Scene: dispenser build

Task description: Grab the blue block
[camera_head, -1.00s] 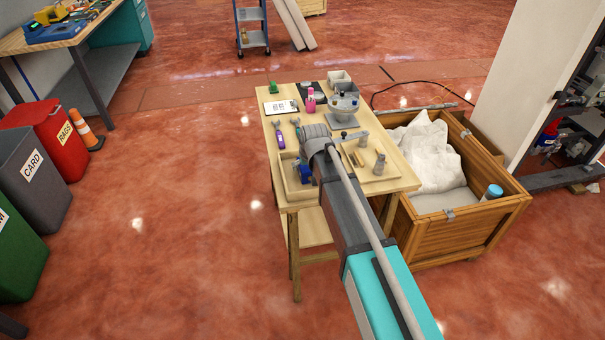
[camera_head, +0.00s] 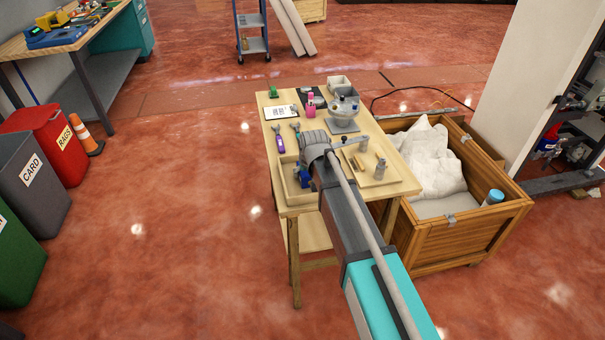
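A small blue object (camera_head: 303,177), apparently the blue block, is in a shallow wooden tray (camera_head: 291,199) at the near left corner of the small wooden table. My arm's grey wrist (camera_head: 315,142) is over the table and covers part of the tray's right side. The blue object shows just left of my arm. My gripper's fingers are hidden behind the wrist and arm, so I cannot see whether they touch the blue object.
A wooden board (camera_head: 391,179) with grey pegs lies right of my arm. Behind are a grey dispenser-like device (camera_head: 344,108), a pink bottle (camera_head: 311,101), a purple tool (camera_head: 280,143) and a white card (camera_head: 281,112). A wooden crate (camera_head: 460,236) stands right of the table.

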